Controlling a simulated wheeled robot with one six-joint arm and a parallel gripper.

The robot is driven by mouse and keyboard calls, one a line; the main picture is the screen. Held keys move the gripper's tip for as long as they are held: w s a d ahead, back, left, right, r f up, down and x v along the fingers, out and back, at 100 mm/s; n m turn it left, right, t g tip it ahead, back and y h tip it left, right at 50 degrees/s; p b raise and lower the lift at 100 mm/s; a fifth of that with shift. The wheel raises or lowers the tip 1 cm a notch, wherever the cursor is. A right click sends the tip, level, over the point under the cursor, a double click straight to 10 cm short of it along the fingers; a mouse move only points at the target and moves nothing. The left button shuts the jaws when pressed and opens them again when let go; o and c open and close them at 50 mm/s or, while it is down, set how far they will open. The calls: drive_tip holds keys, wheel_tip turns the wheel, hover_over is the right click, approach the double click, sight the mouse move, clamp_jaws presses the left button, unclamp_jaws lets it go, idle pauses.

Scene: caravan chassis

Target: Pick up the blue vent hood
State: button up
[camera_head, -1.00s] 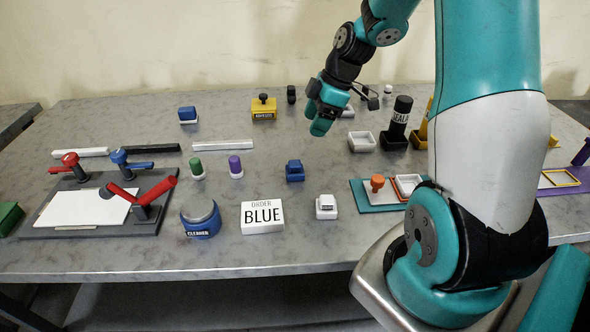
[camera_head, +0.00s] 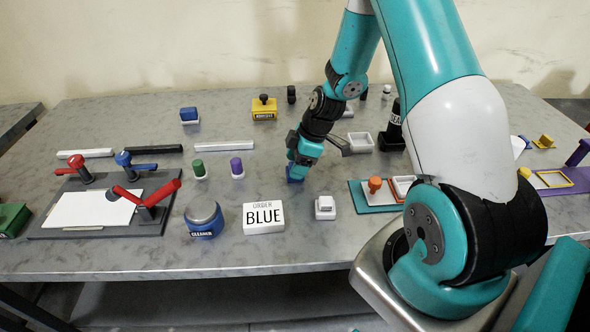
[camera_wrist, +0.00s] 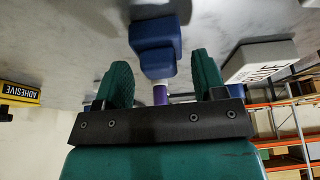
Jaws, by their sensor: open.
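The blue vent hood (camera_head: 294,178) stands on the grey table near the middle, mostly hidden under my gripper (camera_head: 297,166) in the head view. In the wrist view the hood (camera_wrist: 154,42) is a dark blue stepped block. It lies just ahead of the gap between my two green fingers (camera_wrist: 162,80). My gripper is open and empty, just above the hood. I cannot tell whether a finger touches it.
A white ORDER BLUE block (camera_head: 263,217), a small white block (camera_head: 325,208) and green (camera_head: 199,169) and purple (camera_head: 237,168) stampers stand nearby. A blue-and-white block (camera_head: 189,115) stands farther back. A blue cleaner pot (camera_head: 204,219) is front left.

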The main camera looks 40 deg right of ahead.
drive_tip(key=c, duration=1)
